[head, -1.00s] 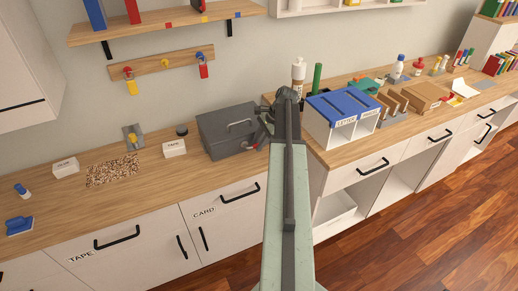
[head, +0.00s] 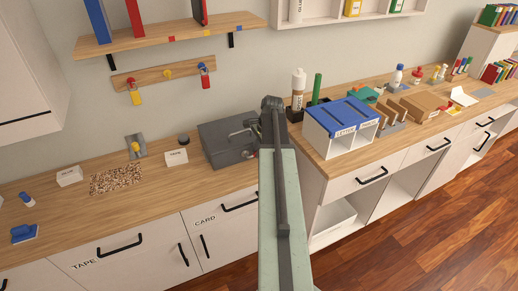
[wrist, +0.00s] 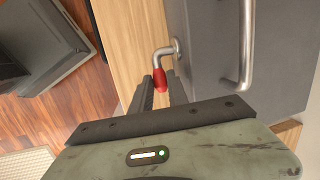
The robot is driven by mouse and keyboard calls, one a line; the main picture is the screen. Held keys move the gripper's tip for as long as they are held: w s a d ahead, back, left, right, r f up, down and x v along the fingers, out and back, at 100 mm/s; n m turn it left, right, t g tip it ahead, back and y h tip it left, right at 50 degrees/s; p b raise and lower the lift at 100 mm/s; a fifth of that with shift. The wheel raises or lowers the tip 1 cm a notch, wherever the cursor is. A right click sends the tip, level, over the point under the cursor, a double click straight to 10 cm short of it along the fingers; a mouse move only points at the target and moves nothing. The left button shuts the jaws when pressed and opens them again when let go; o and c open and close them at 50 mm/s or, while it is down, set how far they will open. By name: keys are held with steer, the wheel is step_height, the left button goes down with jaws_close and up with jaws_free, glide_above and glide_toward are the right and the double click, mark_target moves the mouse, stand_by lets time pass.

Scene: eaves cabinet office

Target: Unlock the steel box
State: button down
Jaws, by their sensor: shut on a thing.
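The grey steel box (head: 222,146) stands on the wooden counter, left of my arm in the head view. In the wrist view its grey face (wrist: 205,60) fills the right side, with a bare metal bar handle (wrist: 247,45). A bent metal lever (wrist: 163,52) with a red grip (wrist: 160,82) comes out of that face. My gripper (wrist: 161,77) is shut on the red grip, one finger on each side. In the head view my arm hides the gripper and most of the lever. The lid looks closed.
Just right of my arm stands a blue-topped white sorter (head: 342,125). A bottle (head: 298,87) and a green cylinder (head: 317,88) stand behind it. A small white label block (head: 176,157) is left of the box. A rail above holds red (head: 205,81) and yellow (head: 136,97) tagged items.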

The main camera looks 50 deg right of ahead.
mark_target(252, 157)
steer(key=h, duration=0.1)
steer(key=a+r+g+h, duration=0.1)
steer(key=shift+w+a+h+p, duration=0.1)
steer(key=shift+w+h+p, duration=0.1)
steer(key=shift+h+p, duration=0.15)
steer(key=h, duration=0.1)
steer(key=a+g+h+b, duration=0.1)
steer(key=h, duration=0.1)
steer(key=shift+w+a+r+n, duration=0.2)
steer(key=shift+w+n, duration=0.1)
steer(key=shift+n, duration=0.1)
steer(key=h+b, duration=0.1)
steer(key=b, duration=0.1)
steer(key=a+g+h+b, duration=0.1)
steer(key=h+b, duration=0.1)
steer(key=w+a+g+h+b, duration=0.1)
steer(key=h+b, duration=0.1)
steer(key=b, duration=0.1)
steer(key=shift+f, duration=0.15)
steer(key=h+b, duration=0.1)
steer(key=b, duration=0.1)
steer(key=a+h+b, duration=0.1)
steer(key=b, duration=0.1)
steer(key=shift+w+n+g+h, duration=0.15)
steer(key=shift+n+g+h, duration=0.2)
steer(key=shift+n+g, duration=0.05)
steer(key=shift+a+h+b, duration=0.2)
steer(key=shift+h+b, duration=0.2)
steer(key=shift+b, duration=0.5)
steer(key=shift+r, duration=0.2)
